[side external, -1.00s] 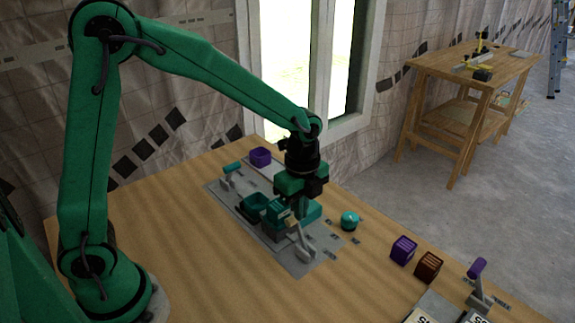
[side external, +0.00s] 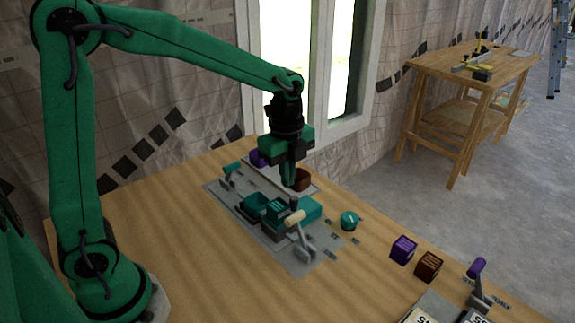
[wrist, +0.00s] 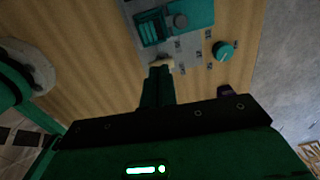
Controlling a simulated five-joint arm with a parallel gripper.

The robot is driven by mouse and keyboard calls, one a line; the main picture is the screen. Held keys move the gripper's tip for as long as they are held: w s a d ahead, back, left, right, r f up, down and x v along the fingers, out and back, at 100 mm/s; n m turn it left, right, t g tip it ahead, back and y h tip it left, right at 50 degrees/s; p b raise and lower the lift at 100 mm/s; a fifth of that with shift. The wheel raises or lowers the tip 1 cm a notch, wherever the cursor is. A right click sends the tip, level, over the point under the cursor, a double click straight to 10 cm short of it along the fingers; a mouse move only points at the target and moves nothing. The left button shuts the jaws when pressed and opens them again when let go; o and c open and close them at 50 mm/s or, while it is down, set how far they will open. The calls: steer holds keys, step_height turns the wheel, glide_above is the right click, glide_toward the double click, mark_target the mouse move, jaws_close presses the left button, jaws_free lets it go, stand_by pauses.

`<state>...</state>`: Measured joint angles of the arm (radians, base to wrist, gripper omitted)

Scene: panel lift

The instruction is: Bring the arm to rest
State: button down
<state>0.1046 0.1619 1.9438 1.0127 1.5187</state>
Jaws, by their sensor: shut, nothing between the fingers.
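My gripper (side external: 289,182) is shut and empty. In the side external view it hangs pointing down above the grey panel (side external: 293,263), with its fingertips above the teal blocks and apart from them. In the wrist view the shut fingers (wrist: 160,75) point toward the panel (wrist: 188,62). The panel carries a teal tray (side external: 256,205), a teal block (side external: 311,209) and a lever with a cream handle (side external: 294,218). Another lever with a teal handle (side external: 231,167) stands at its far left end.
A teal knob (side external: 349,221) sits right of the panel. A purple block (side external: 403,249) and a brown block (side external: 429,266) stand farther right, near a purple-handled lever (side external: 477,268). A purple bin (side external: 258,158) and a brown bin (side external: 302,179) stand behind. The front left tabletop is clear.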

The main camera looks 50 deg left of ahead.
steer(key=shift+a+r, duration=0.3)
steer(key=shift+a, duration=0.2)
steer(key=s+a+r+n+t, duration=0.1)
steer(key=s+r+n+t, duration=0.1)
steer(key=s+n, duration=0.6)
steer(key=s+a+r+n+t, duration=0.2)
steer(key=s+r+n, duration=0.3)
steer(key=s+n, duration=0.4)
steer(key=shift+n+t, duration=0.7)
steer(key=shift+n, duration=0.1)
